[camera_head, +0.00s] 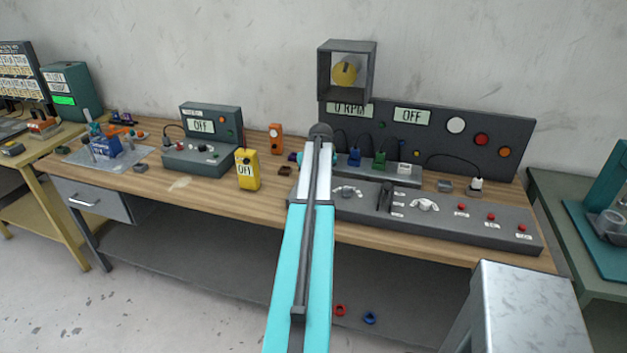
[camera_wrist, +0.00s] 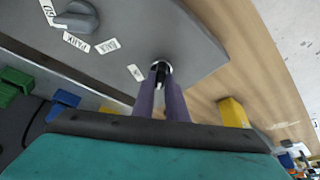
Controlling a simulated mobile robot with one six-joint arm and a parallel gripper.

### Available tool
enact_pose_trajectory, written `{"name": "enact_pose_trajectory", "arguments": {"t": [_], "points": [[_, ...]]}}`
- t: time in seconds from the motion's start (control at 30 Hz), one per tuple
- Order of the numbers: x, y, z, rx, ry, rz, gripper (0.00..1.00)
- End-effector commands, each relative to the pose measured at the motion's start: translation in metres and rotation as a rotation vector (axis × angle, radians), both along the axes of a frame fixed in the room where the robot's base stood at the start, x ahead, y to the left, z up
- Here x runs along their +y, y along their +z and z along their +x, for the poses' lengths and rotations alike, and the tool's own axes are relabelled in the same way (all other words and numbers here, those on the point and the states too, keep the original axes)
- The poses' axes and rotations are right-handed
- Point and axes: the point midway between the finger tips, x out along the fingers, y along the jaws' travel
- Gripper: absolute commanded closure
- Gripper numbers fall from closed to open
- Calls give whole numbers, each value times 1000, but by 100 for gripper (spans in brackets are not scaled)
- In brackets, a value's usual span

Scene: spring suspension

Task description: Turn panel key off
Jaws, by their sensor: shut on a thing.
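The panel key (camera_wrist: 160,70) shows in the wrist view as a small dark key in a round silver lock, near the edge of the grey control panel (camera_wrist: 190,45). My gripper (camera_wrist: 161,84) has its two purple fingers at the key, one on each side, and is shut on it. The fingers hide part of the key, so its exact turn is hard to tell. In the head view my own arm covers the key and the gripper. The same control panel (camera_head: 470,225) lies on the wooden bench there.
A grey knob (camera_wrist: 78,17) with white labels is on the panel. Behind the panel stands a board (camera_head: 450,115) with displays reading "0 RPM" and "OFF". A yellow meter (camera_head: 247,170) stands left of my arm. A grey metal box (camera_head: 530,300) is at the front right.

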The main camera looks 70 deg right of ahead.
Motion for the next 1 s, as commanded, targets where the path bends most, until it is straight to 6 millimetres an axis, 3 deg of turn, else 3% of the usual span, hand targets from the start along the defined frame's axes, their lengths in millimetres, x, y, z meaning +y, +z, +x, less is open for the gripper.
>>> {"name": "enact_pose_trajectory", "arguments": {"t": [0.17, 0.2, 0.3, 0.73, 1.0], "points": [[0, 0, 0, 2, 2, 1, 100], [1, 0, 0, 1, 2, 0, 81], [0, 0, 0, 1, 1, 1, 69], [1, 3, -1, 1, 0, -1, 69], [8, 21, -5, 0, 0, -1, 69]]}}
